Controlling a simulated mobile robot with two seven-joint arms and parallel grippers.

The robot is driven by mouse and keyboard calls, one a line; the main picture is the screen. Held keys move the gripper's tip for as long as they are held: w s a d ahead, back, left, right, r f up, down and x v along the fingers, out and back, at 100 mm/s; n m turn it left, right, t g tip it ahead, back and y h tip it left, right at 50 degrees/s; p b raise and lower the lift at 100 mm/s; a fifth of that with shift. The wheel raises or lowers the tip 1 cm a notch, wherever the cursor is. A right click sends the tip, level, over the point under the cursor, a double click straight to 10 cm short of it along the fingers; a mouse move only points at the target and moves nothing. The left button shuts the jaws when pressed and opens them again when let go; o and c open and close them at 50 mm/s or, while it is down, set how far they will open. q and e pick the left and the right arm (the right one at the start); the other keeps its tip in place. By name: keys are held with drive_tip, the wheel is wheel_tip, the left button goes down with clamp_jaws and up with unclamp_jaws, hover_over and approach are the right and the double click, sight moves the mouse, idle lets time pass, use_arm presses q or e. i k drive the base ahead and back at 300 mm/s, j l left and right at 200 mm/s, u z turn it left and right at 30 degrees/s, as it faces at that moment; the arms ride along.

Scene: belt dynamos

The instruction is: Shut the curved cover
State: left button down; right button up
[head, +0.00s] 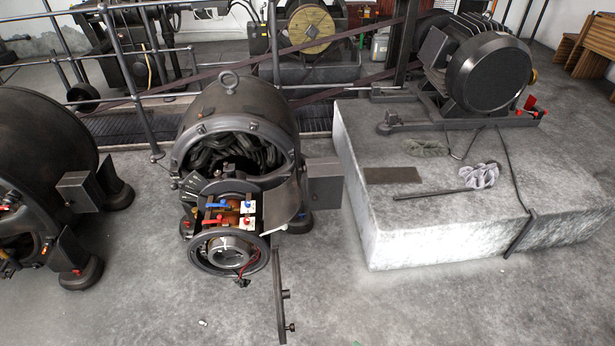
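A dark dynamo (240,110) stands on the floor left of centre with its front end open. A grey curved plate (282,207), which looks like the curved cover, stands out at the right of the opening, swung away from it. Inside show red and blue levers, white terminal blocks and coils (238,155). A round ring (200,255) surrounds the lower front. A narrow dark panel (280,300) with small knobs stands out below right, seen nearly edge-on. Neither of my grippers is in view.
A grey box (324,183) juts from the dynamo's right side. A second dynamo (40,150) stands at the left edge. A concrete block (450,230) bearing a motor (485,72) fills the right. Railings (150,70) run behind. The floor in front is mostly clear.

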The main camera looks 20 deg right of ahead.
sight(281, 205)
drive_tip(key=i+l, duration=0.15)
drive_tip(key=l, duration=0.3)
drive_tip(key=i+l+u, duration=0.15)
drive_tip(key=l, duration=0.8)
drive_tip(key=i+u, duration=0.05)
drive_tip(key=i, duration=0.05)
